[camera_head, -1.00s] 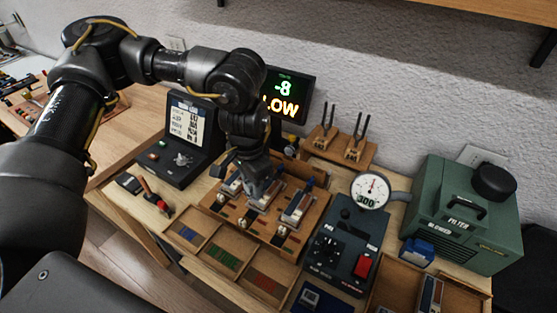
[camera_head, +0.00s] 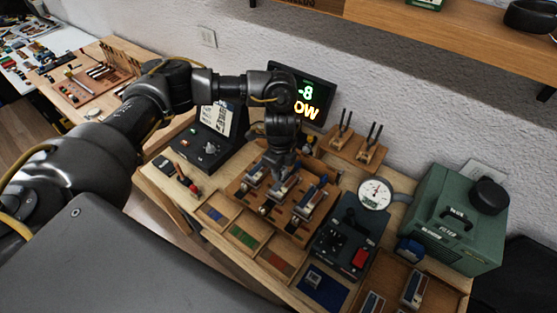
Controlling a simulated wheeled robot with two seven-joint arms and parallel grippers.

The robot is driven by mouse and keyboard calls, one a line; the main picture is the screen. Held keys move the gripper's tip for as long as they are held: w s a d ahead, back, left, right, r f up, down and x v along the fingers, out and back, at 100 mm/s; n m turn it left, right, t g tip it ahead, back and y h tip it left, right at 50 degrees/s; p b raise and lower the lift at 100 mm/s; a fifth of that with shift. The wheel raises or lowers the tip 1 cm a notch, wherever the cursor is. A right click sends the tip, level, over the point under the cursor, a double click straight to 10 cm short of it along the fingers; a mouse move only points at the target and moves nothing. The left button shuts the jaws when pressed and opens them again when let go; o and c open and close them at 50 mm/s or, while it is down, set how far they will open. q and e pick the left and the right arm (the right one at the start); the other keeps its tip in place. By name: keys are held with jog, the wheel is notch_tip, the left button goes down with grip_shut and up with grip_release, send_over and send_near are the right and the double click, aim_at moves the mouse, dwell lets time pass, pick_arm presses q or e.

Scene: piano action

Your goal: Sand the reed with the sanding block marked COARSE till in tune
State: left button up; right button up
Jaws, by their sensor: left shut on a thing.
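My left gripper (camera_head: 283,172) points down over the middle of a wooden rack (camera_head: 297,230) that holds several silver and blue pieces. It is shut on a small piece there; the fingers and arm hide most of it, and I cannot tell whether it is the reed or a sanding block. A dark display (camera_head: 318,92) behind my arm shows a green -8 and orange letters OW, its left part covered by my wrist. Silver and blue blocks (camera_head: 414,287) lie in the wooden tray at the lower right. No COARSE marking is readable. My right gripper is not in view.
A round dial gauge (camera_head: 376,194) stands right of the rack, with a dark control box (camera_head: 345,240) before it. A green blower box (camera_head: 455,220) is at the right. Two tuning forks (camera_head: 358,143) stand behind. Compartment trays (camera_head: 243,237) lie in front.

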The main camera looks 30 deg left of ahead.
pick_arm(q)
jog(key=shift+a+f+m, duration=0.15)
jog(key=shift+m, duration=0.35)
jog(key=shift+f, duration=0.1)
